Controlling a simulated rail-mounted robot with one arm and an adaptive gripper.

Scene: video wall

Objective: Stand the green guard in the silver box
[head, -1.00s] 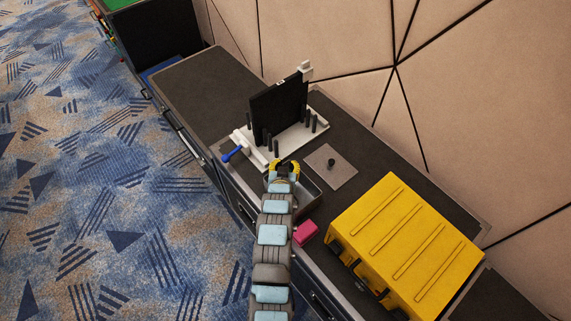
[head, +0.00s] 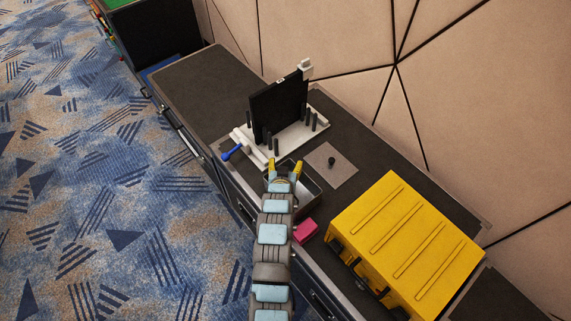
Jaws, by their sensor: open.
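The silver box (head: 312,191) is a small open-topped metal bin on the dark counter, partly covered by my arm. My gripper (head: 285,164) has yellow fingertips, spread apart, at the box's left end. I see nothing between the fingertips. I cannot make out the green guard in the head view. The part of the box behind my gripper and arm is hidden, and its inside is too dark and small to read.
A black upright panel (head: 279,106) stands on a white base with dark pegs beyond my gripper. A blue-handled part (head: 232,153), grey plate with a knob (head: 331,166), pink block (head: 305,231) and large yellow case (head: 405,245) are nearby. The counter's far left is clear.

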